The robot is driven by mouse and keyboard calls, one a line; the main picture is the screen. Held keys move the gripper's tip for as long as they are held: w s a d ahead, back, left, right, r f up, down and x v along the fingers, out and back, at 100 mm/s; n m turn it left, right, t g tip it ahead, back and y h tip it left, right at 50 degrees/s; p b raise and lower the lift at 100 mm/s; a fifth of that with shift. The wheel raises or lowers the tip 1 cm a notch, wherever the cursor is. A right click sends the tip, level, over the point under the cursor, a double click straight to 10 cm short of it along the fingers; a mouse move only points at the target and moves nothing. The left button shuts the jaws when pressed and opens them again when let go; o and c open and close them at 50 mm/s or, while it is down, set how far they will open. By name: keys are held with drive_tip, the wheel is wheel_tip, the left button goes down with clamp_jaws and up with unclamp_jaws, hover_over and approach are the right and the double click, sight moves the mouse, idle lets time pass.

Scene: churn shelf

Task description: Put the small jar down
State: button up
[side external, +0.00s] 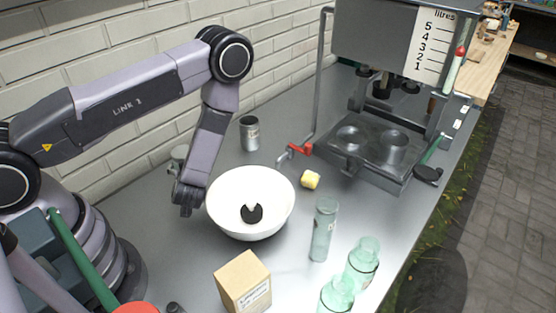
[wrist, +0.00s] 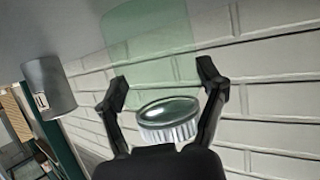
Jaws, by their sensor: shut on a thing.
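The small jar (wrist: 150,50) is pale green, see-through glass with a ridged metal lid (wrist: 168,131). In the wrist view it appears upside down, lid low in the picture and body reaching up toward the grey counter. My gripper (wrist: 164,82) is shut on it, one dark finger on each side of the body. In the side external view my gripper (side external: 186,200) is left of the white bowl, and the jar (side external: 178,154) shows partly behind it, near the wall. Whether the jar's base touches the counter is unclear.
A grey tin (side external: 249,133) stands near the wall. The white bowl (side external: 225,215) holds a dark object. The machine (side external: 385,150) fills the back right. The brick wall is close behind the jar.

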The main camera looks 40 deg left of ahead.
drive_tip(key=o, duration=1.2)
drive_tip(key=shift+f, duration=0.1)
